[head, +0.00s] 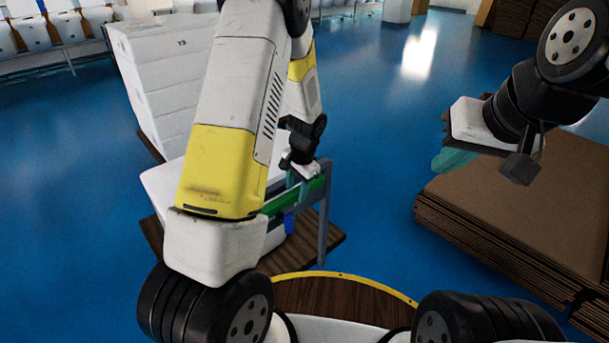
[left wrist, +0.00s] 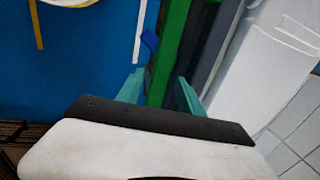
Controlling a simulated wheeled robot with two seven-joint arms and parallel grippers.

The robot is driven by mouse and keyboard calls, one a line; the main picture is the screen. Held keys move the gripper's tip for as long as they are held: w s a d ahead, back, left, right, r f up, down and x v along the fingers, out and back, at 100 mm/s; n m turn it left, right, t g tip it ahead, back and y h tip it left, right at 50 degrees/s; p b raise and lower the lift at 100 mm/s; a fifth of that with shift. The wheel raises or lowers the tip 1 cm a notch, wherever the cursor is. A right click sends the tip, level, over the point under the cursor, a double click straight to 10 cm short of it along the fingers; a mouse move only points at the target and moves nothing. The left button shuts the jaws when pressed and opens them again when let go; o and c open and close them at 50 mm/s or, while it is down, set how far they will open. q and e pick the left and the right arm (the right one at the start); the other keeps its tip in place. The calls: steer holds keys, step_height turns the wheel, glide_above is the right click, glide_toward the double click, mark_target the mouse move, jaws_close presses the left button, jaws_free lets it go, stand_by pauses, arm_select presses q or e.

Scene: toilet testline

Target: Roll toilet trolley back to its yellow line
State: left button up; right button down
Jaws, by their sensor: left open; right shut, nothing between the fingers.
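The toilet trolley has a dark wooden base (head: 327,243), a grey post (head: 324,215) and a green rail (head: 312,188). White toilet parts (head: 160,182) rest on it, partly hidden by my left arm. My left gripper (head: 299,184) is at the rail. In the left wrist view its teal fingers (left wrist: 158,88) are apart, with the green rail (left wrist: 172,45) running between them; I cannot tell whether they touch it. A yellow stripe (left wrist: 37,22) lies on the blue floor in the left wrist view.
A tall stack of white boxes (head: 150,75) stands behind the trolley. A large stack of brown cardboard (head: 510,220) lies at the right. Rows of white toilets (head: 35,33) line the back left. Blue floor (head: 385,120) is clear between trolley and cardboard.

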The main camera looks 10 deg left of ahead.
arm_select(q)
steer(key=shift+a+f, duration=0.1)
steer(key=shift+f, duration=0.4)
steer(key=shift+c, duration=0.4)
jaws_close()
stand_by(0.7)
